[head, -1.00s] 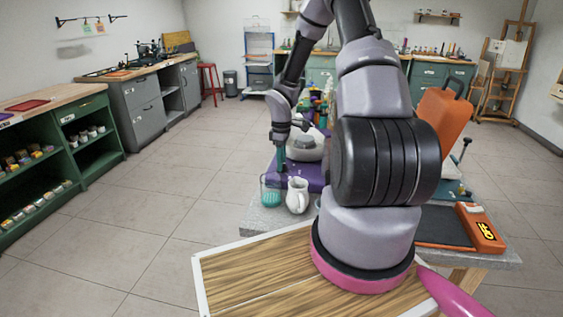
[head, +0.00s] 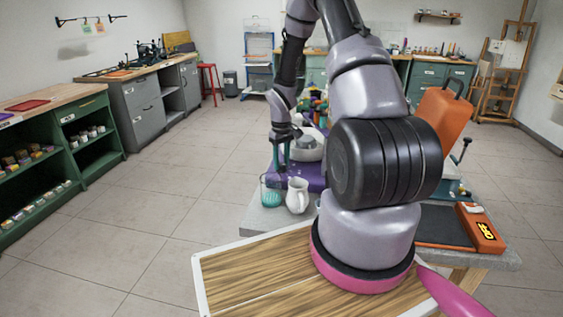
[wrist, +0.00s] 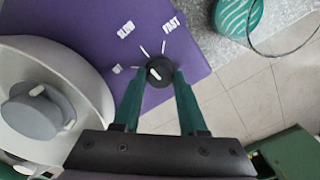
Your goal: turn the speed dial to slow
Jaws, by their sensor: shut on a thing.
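The speed dial (wrist: 160,70) is a small round black knob on the purple base (wrist: 85,40) of a machine. White printed labels SLOW (wrist: 125,29) and FAST (wrist: 171,24) stand beyond it, with another small mark to its left. A white mark on the knob seems to lie on its left side, but its exact direction is hard to tell. My gripper (wrist: 159,78) has its green fingers closed on both sides of the knob. In the head view my gripper (head: 281,165) reaches down at the left edge of the purple base (head: 312,178); the dial is hidden there.
A grey-white round machine part (wrist: 45,100) stands close left of my fingers. An orange case (head: 438,130) stands at the table's right. Open floor lies left.

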